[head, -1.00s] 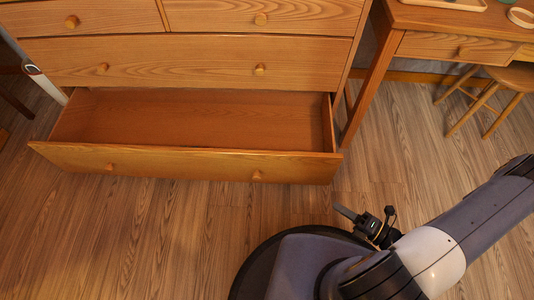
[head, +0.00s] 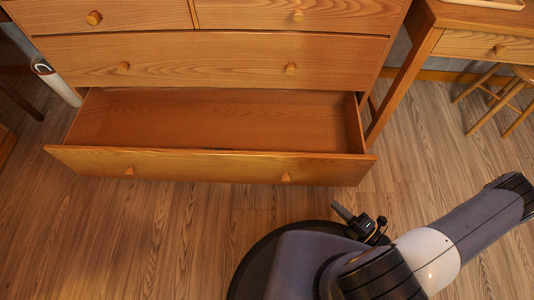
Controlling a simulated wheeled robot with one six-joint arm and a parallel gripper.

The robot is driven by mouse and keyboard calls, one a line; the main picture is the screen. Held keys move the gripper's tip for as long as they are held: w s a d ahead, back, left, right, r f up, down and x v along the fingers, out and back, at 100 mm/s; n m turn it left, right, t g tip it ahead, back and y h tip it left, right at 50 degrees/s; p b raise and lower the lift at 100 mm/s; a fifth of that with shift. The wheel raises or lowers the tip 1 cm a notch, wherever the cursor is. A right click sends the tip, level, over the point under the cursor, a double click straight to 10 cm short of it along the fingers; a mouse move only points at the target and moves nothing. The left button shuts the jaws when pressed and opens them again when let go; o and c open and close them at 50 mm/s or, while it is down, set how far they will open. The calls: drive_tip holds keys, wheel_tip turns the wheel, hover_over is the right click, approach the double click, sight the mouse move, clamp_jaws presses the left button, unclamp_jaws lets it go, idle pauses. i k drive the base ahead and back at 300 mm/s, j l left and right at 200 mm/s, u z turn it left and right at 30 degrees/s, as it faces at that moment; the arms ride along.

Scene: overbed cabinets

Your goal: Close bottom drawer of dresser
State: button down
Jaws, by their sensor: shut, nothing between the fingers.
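The wooden dresser (head: 220,60) stands at the back in the head view. Its bottom drawer (head: 212,165) is pulled well out and looks empty inside. Two round knobs show on the drawer front, one at left (head: 130,171) and one at right (head: 286,177). The drawers above it are shut. My gripper (head: 343,212) is low over the floor, in front of the drawer's right end and apart from it. It is small in view and appears shut, holding nothing. Part of it is hidden behind my arm.
A wooden desk (head: 480,45) stands to the right of the dresser, with a stool (head: 505,95) under it. A white cylindrical object (head: 57,82) leans at the dresser's left side. The wood floor (head: 130,240) before the drawer is clear.

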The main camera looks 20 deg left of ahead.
sight(286, 137)
drive_tip(key=j, duration=0.65)
drive_tip(key=k+j, duration=0.1)
drive_tip(key=j, duration=0.6)
